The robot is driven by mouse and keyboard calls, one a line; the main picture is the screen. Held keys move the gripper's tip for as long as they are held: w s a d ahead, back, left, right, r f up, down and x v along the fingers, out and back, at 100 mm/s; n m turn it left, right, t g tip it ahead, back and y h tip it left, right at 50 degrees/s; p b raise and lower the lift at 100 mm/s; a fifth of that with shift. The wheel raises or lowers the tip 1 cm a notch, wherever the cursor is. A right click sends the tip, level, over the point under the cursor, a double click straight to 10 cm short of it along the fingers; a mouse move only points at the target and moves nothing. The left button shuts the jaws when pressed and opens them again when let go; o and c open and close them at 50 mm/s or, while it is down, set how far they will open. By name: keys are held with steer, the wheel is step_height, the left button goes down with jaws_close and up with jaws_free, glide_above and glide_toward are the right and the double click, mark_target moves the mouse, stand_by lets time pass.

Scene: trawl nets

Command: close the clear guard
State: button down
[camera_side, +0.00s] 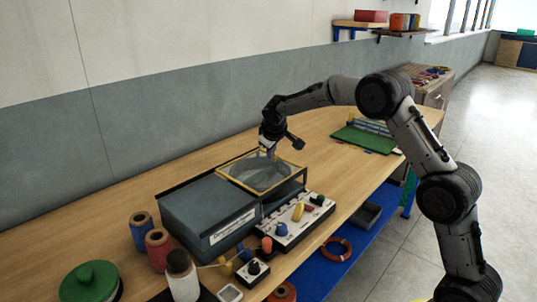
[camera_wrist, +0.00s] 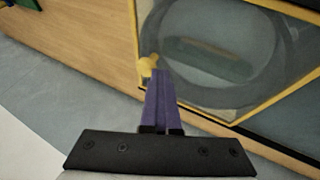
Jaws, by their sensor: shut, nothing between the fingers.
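The clear guard (camera_side: 262,180) is a clear pane in a yellow frame on the right part of a dark grey machine box (camera_side: 205,213). It looks close to level; I cannot tell if it sits fully down. The wrist view shows its pane and yellow frame (camera_wrist: 277,101) over a round ring shape, with a small yellow knob (camera_wrist: 148,66) on its edge. My gripper (camera_side: 271,154) is over the guard's far edge. In the wrist view its purple fingers (camera_wrist: 157,76) are together and empty, their tips beside the knob. I cannot tell whether they touch it.
A white control panel (camera_side: 296,222) with coloured knobs stands in front of the box. Twine spools (camera_side: 158,248) and a green round lid (camera_side: 90,281) are at the left. A green mat (camera_side: 362,139) lies behind to the right. The bench between mat and box is mostly clear.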

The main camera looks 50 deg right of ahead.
mark_target(263, 171)
steer(key=shift+d, duration=0.35)
steer(key=a, duration=0.4)
steer(key=shift+s+a+r, duration=0.3)
steer(key=shift+a+r, duration=0.05)
steer(key=shift+a, duration=0.05)
steer(key=s+a+r+t, duration=0.1)
steer(key=s+a+r, duration=0.1)
steer(key=s+r, duration=0.5)
steer(key=s+a+r+t, duration=0.15)
steer(key=s+r, duration=0.25)
steer(key=r, duration=0.7)
steer(key=s+a+r+m+y, duration=0.1)
steer(key=s+a+r, duration=0.1)
steer(key=s, duration=1)
steer(key=s+a+f+g+y, duration=0.1)
steer(key=s+a+f, duration=0.1)
steer(key=s+f, duration=0.4)
steer(key=s+a+f+g+y, duration=0.1)
steer(key=s+a+f+y, duration=0.1)
steer(key=s+f, duration=0.5)
steer(key=s+a, duration=0.1)
steer(key=s, duration=0.5)
steer(key=shift+a+f, duration=0.2)
steer(key=shift+f, duration=0.05)
